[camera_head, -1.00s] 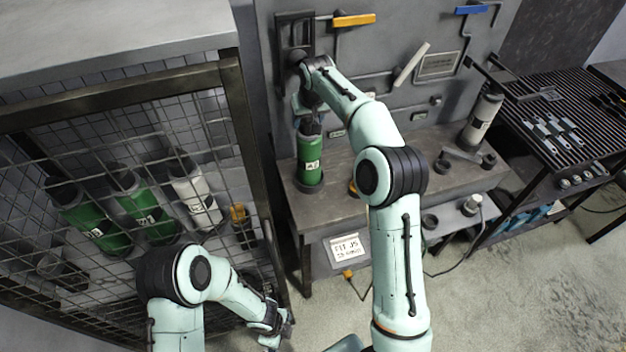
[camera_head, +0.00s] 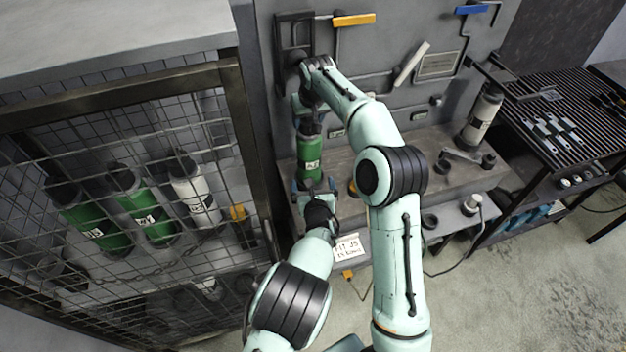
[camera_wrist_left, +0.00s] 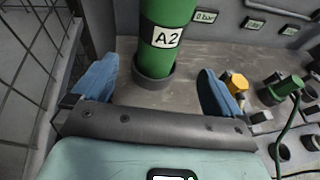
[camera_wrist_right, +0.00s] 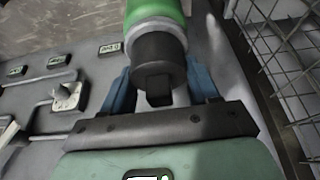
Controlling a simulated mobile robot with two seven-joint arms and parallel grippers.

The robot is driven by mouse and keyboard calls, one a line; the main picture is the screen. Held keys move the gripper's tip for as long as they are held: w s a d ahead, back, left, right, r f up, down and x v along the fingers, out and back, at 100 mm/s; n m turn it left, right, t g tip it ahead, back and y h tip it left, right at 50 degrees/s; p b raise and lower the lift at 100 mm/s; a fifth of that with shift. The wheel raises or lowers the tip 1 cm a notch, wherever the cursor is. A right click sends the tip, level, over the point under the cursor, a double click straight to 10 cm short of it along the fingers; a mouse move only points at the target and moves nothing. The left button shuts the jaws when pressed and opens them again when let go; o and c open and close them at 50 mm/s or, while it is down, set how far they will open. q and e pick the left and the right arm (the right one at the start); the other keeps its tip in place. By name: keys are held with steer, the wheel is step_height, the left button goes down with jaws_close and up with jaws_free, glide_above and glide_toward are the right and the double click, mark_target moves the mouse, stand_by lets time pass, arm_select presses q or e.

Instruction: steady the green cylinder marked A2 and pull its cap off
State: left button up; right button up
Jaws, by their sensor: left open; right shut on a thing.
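The green cylinder marked A2 (camera_head: 310,160) stands upright on the bench at the left end; its label shows in the left wrist view (camera_wrist_left: 165,37). Its foot sits in a dark ring (camera_wrist_left: 153,82). Its dark cap (camera_wrist_right: 158,60) is on top, seen in the right wrist view. My right gripper (camera_head: 308,120) comes from above and is shut on the cap. My left gripper (camera_head: 315,188) is open low at the cylinder's front, with one blue finger on each side of it; in the left wrist view (camera_wrist_left: 157,92) gaps show between fingers and cylinder.
A mesh cage (camera_head: 240,130) with green and white cylinders stands close on the left. A grey panel (camera_head: 385,95) with pipes and handles rises behind the bench (camera_head: 345,205). A yellow-capped fitting (camera_wrist_left: 238,82) and small sockets lie right of the cylinder.

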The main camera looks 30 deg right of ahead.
mark_target(311, 165)
arm_select(q)
steer(key=shift+t, duration=0.3)
steer(key=x, duration=0.3)
steer(key=r+x, duration=0.1)
steer(key=x, duration=0.7)
steer(key=shift+w+d+r, duration=0.2)
steer(key=shift+d+r, duration=0.05)
steer(key=shift+r, duration=0.1)
steer(key=shift+w+d+f, duration=0.15)
steer(key=shift+w+d, duration=0.05)
steer(key=shift+w, duration=0.4)
jaws_close()
arm_select(e)
steer(key=shift+r, duration=2.5)
